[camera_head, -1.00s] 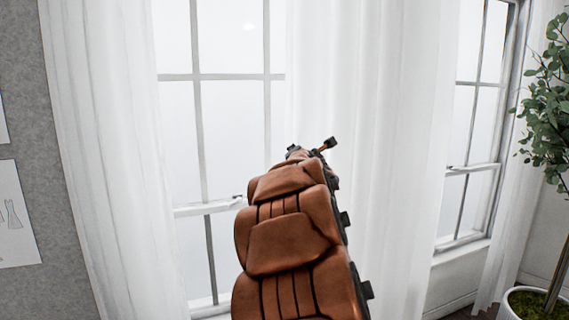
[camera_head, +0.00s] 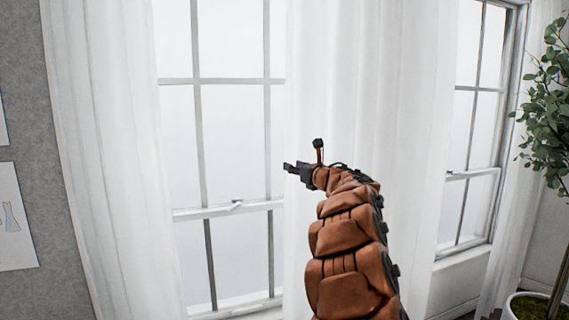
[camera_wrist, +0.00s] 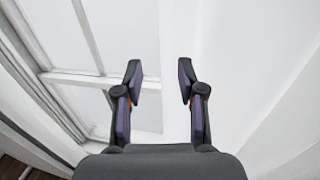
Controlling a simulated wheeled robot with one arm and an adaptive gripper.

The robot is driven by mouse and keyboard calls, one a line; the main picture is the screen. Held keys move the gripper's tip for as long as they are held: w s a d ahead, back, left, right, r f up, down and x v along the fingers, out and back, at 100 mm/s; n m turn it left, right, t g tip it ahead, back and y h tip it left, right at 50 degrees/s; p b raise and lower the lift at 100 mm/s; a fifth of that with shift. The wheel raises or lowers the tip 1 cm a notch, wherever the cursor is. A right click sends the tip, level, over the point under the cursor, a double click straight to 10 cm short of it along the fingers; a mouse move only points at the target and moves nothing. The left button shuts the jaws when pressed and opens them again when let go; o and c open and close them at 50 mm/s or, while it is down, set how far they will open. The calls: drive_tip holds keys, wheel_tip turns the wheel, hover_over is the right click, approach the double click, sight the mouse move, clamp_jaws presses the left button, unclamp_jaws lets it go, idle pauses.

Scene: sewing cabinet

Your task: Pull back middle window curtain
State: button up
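The middle curtain (camera_head: 400,110) is a sheer white cloth hanging between the left window (camera_head: 230,130) and the right window (camera_head: 470,130). My gripper (camera_head: 287,167) is in front of the curtain's left edge in the head view, pointing left. In the wrist view my gripper (camera_wrist: 158,68) has its two fingers spread apart with nothing visible between them. The wrist view shows white curtain cloth (camera_wrist: 245,60) on the right and the window frame (camera_wrist: 75,78) on the left. I cannot tell whether a finger touches the cloth.
Another white curtain (camera_head: 100,150) hangs left of the left window. A grey wall panel (camera_head: 25,100) with paper sketches is at the far left. A potted plant (camera_head: 548,120) stands at the right. A window sill (camera_head: 462,262) juts out under the right window.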

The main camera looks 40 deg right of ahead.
drive_tip(key=p+x, duration=0.2)
drive_tip(key=x, duration=0.4)
drive_tip(key=shift+w+p, duration=0.25)
drive_tip(key=shift+p, duration=0.1)
clamp_jaws()
idle(0.6)
